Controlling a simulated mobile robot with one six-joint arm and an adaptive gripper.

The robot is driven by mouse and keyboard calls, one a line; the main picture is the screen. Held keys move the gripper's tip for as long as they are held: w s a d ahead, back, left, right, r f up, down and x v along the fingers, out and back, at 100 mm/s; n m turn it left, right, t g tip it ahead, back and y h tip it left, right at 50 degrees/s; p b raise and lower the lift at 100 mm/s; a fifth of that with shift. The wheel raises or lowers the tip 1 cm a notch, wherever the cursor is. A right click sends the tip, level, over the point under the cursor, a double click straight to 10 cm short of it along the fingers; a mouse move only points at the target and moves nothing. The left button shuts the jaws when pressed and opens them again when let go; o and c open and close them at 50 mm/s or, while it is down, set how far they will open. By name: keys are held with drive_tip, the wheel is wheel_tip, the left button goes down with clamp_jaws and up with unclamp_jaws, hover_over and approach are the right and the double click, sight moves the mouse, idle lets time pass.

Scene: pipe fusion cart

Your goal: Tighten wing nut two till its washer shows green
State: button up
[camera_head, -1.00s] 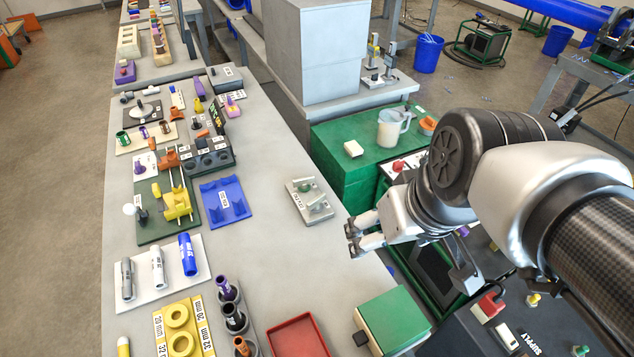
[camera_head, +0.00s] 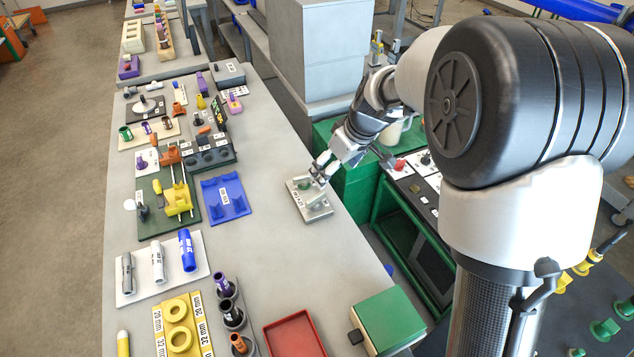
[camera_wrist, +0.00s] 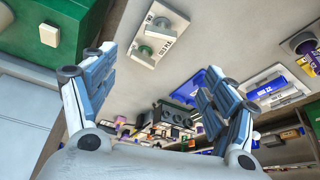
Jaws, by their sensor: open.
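A light grey plate (camera_head: 318,212) with a printed label lies near the right edge of the long grey bench. In the wrist view the same plate (camera_wrist: 173,46) bears two grey-green winged pieces, an upper one (camera_wrist: 160,24) and a lower one (camera_wrist: 144,52). I cannot tell which is wing nut two, and the washer colours are not readable. My gripper (camera_head: 321,172) is at the plate's far right side in the head view, apparently above it. Its fingers (camera_wrist: 155,82) are spread wide in the wrist view with nothing between them.
A green cabinet (camera_head: 352,182) stands beside the bench just right of the plate. A blue tray (camera_head: 238,207) lies to the left. A red tray (camera_head: 294,337) and green-topped box (camera_head: 394,318) are nearer. The bench between the plate and red tray is clear.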

sight(316, 196)
drive_tip(key=b+x, duration=0.4)
drive_tip(key=x, duration=1.2)
drive_tip(key=shift+f, duration=0.4)
drive_tip(key=shift+c, duration=0.5)
drive_tip(key=c, duration=1)
